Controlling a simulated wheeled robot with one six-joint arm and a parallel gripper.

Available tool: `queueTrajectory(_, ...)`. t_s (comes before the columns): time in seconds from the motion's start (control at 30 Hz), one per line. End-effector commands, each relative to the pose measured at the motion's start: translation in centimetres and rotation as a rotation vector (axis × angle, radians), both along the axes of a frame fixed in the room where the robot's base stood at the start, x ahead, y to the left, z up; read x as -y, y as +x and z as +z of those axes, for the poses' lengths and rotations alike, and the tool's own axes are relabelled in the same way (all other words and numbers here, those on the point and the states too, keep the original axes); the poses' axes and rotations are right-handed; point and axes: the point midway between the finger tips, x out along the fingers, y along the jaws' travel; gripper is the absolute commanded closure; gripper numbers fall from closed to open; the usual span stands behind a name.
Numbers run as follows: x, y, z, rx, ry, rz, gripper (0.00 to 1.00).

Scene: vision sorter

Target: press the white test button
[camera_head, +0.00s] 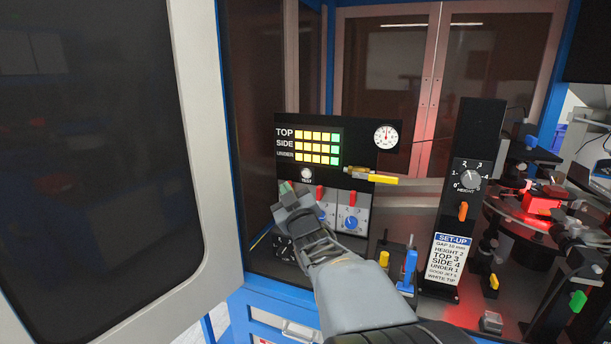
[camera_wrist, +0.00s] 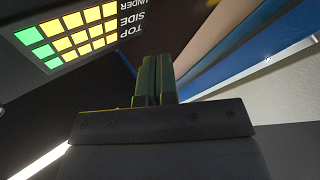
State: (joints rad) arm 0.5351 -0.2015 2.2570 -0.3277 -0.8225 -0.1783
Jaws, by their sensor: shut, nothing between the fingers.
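The white test button (camera_head: 306,174) is a small round knob on the black panel (camera_head: 350,160), just below the rows of lit squares and above its small label. My gripper (camera_head: 286,188) is in front of the panel, its tips a little left of and below the button in the head view. I see a gap between the tips and the button in that picture, but cannot tell the depth. In the wrist view the two fingers (camera_wrist: 157,75) are together with nothing between them. The button does not show in the wrist view.
Lit squares (camera_wrist: 70,35) fill the wrist view's upper left. Below the button are dials (camera_head: 350,220) with red levers. A brass and yellow nozzle (camera_head: 372,177) sticks out at right. An open door (camera_head: 195,150) stands at left. A set-up post (camera_head: 470,180) stands right.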

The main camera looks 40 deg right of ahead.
Motion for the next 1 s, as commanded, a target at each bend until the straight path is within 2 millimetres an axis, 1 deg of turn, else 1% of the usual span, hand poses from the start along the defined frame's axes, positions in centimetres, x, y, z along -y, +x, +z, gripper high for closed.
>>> queueTrajectory(0.13,0.4,0.3,0.1,-0.002,0.001,-0.001,1.00)
queueTrajectory(0.23,1.1,0.7,0.2,-0.004,0.000,-0.001,1.00)
queueTrajectory(0.6,5.0,3.0,0.2,-0.003,0.002,-0.001,1.00)
queueTrajectory(0.7,5.9,3.5,-0.1,-0.001,0.002,-0.001,1.00)
queueTrajectory(0.83,6.7,4.0,-0.1,-0.001,0.000,0.000,1.00)
queueTrajectory(1.0,7.3,4.4,0.0,-0.001,0.001,0.001,1.00)
